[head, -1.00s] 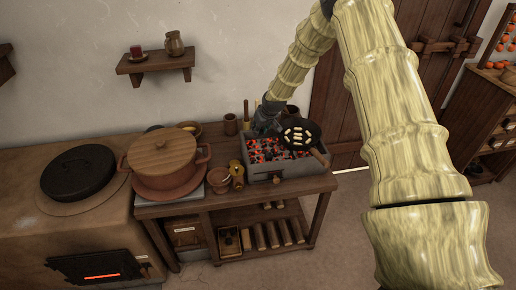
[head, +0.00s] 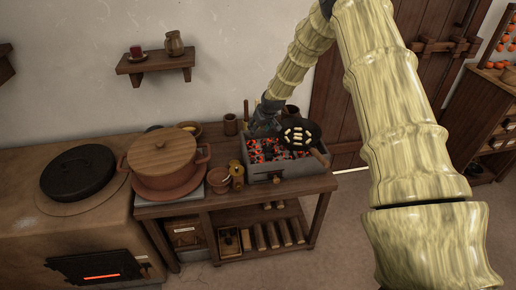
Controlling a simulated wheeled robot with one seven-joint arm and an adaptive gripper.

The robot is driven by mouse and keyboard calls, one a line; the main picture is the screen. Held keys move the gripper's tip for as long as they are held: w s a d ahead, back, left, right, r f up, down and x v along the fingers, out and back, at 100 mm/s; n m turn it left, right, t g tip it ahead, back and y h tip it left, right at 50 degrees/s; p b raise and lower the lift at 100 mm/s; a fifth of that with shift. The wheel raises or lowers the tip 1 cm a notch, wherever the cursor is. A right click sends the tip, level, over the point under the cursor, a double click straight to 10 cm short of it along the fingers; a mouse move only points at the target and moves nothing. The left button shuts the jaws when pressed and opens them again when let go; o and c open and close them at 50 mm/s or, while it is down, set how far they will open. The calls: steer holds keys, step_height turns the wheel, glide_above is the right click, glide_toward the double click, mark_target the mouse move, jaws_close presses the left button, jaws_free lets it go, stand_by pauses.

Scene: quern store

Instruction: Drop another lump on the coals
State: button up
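Glowing red and black coals (head: 268,151) fill a grey open-topped brazier (head: 262,174) on the wooden table. My gripper (head: 262,131) is dark and small, pointing down at the back left of the brazier, over or just behind the coals. Its fingers blur into the dark coals, so I cannot tell whether it is open or holds a lump. A round black pan (head: 314,135) with several pale pieces on it sits over the right part of the brazier, its wooden handle toward the front. I cannot make out a separate loose lump.
A lidded clay pot (head: 162,154) stands on the table's left, with small clay cups (head: 219,181) and a yellowish jar (head: 236,172) left of the brazier. A dark cup (head: 291,111) stands behind the pan. Several logs (head: 270,234) lie on the lower shelf. A stove (head: 60,225) is at left.

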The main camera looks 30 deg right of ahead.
steer(key=v, duration=1.1)
steer(key=shift+s+r, duration=0.2)
steer(key=shift+r, duration=0.15)
